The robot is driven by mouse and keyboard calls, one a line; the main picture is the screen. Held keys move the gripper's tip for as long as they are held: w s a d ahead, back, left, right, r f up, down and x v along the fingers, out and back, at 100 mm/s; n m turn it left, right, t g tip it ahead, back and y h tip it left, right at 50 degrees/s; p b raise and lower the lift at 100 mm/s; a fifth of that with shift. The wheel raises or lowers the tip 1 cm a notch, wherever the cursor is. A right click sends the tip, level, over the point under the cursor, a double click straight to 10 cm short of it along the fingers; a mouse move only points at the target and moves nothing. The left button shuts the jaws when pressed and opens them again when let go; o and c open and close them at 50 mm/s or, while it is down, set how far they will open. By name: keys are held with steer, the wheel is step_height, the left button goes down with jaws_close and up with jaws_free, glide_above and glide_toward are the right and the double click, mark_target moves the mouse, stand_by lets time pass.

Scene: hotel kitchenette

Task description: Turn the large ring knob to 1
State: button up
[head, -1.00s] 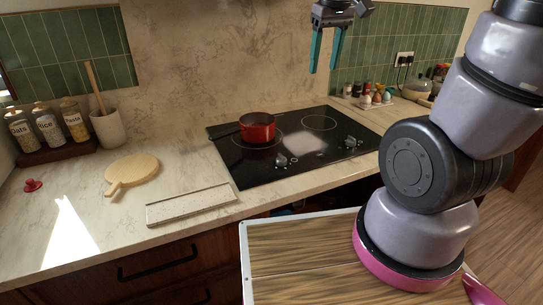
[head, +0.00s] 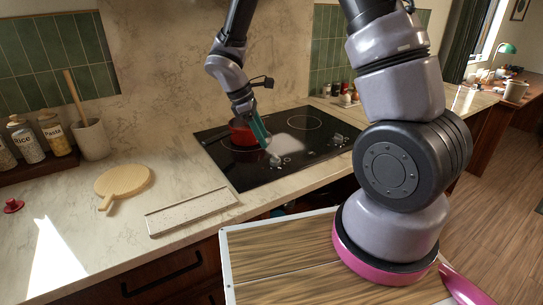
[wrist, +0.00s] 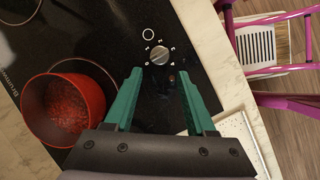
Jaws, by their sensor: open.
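The near stove knob (wrist: 160,54) is round and grey, on the black glass cooktop (wrist: 115,25). Small white digits surround it and a white ring symbol is printed beside it; I cannot read its pointer surely. In the wrist view my green-fingered gripper (wrist: 160,78) is open and empty, with the knob just beyond and between the fingertips, not gripped. A second knob (head: 337,139) sits farther right.
A red pot (wrist: 65,108) stands on a burner just left of my gripper; it also shows in the head view (head: 240,134). A speckled tray (head: 190,212) and a wooden board (head: 124,181) lie on the counter, left of the cooktop. The cooktop's right side is clear.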

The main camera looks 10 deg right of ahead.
mark_target(274, 158)
steer(key=x, duration=0.8)
steer(key=shift+f, duration=0.1)
jaws_close()
